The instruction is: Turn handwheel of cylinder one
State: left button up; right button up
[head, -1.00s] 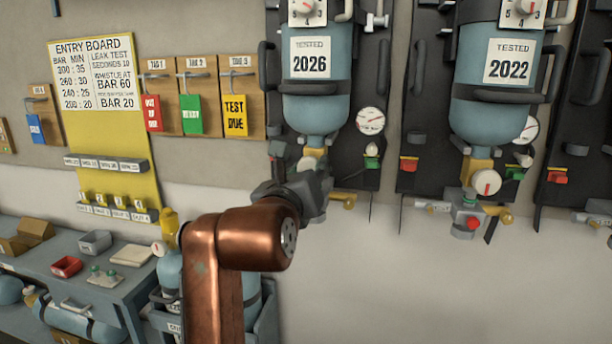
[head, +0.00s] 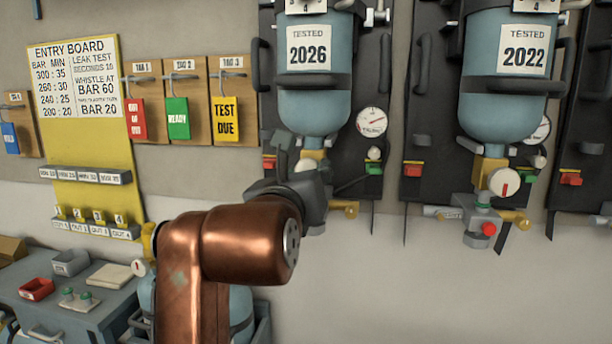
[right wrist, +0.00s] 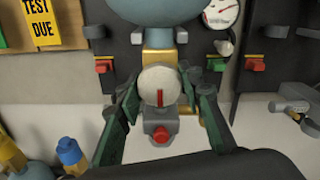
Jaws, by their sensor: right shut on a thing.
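The blue cylinder (head: 314,105) tagged "TESTED 2026" hangs on a dark backplate, its brass valve neck below. Its white handwheel (right wrist: 158,87) with an upright red mark faces the right wrist view. My right gripper (right wrist: 160,92) has one green-and-grey finger on each side of the handwheel and is shut on it. In the head view my right gripper (head: 296,168) is at the valve, and my wrist hides most of the handwheel. A round gauge (head: 371,122) sits right of the cylinder. My left gripper is not in view.
A second cylinder (head: 502,90) tagged 2022 hangs to the right with its own handwheel (head: 504,182). Hanging tags and a yellow entry board (head: 85,150) are on the left wall. A workbench (head: 100,318) stands lower left. The wall below the cylinders is bare.

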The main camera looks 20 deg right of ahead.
dwell(0.3)
jog(key=o, duration=1.2)
jog(key=shift+c, duration=0.2)
jog(key=v, duration=1.2)
